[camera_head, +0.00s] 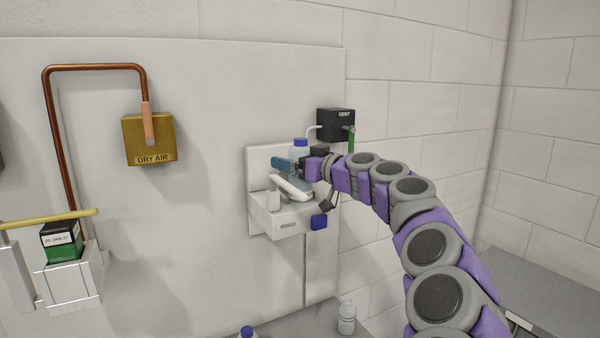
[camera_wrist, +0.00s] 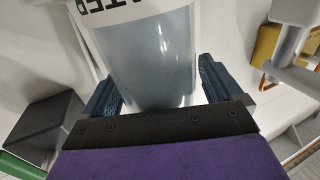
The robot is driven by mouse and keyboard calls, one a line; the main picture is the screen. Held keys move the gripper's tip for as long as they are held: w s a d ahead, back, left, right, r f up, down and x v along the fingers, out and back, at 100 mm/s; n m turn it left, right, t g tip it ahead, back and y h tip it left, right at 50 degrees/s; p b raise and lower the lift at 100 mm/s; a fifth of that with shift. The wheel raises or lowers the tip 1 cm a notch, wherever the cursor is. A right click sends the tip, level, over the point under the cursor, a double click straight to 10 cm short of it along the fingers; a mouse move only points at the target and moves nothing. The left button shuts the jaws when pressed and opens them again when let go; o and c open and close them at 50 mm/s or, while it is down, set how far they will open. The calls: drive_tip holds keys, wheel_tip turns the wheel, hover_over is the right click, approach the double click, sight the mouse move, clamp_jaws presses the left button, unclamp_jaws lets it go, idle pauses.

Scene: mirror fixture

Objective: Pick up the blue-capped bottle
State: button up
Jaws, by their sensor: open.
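A clear bottle with a blue cap (camera_head: 299,149) stands upright at the white wall fixture (camera_head: 275,222), and my gripper hides its lower part. My gripper (camera_head: 290,172) is at the bottle, with its fingers open. In the wrist view the clear bottle body (camera_wrist: 160,60), with a white label ending in "ATER", lies between the two dark blue fingers of my gripper (camera_wrist: 158,88). Narrow gaps seem to show beside the bottle; I cannot tell whether a finger touches it. A second blue-capped bottle (camera_head: 247,332) is partly visible at the bottom edge.
A black VENT box (camera_head: 336,124) with a green handle is close behind my gripper. A blue knob (camera_head: 319,222) sticks out below. A DRY AIR box (camera_head: 150,139) with a copper pipe is on the left. A white-capped bottle (camera_head: 347,318) stands on the lower surface.

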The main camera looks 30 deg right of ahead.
drive_tip(key=shift+d, duration=0.15)
drive_tip(key=shift+c, duration=0.2)
drive_tip(key=shift+a, duration=0.2)
drive_tip(key=c, duration=1.5)
drive_tip(key=shift+d, duration=0.1)
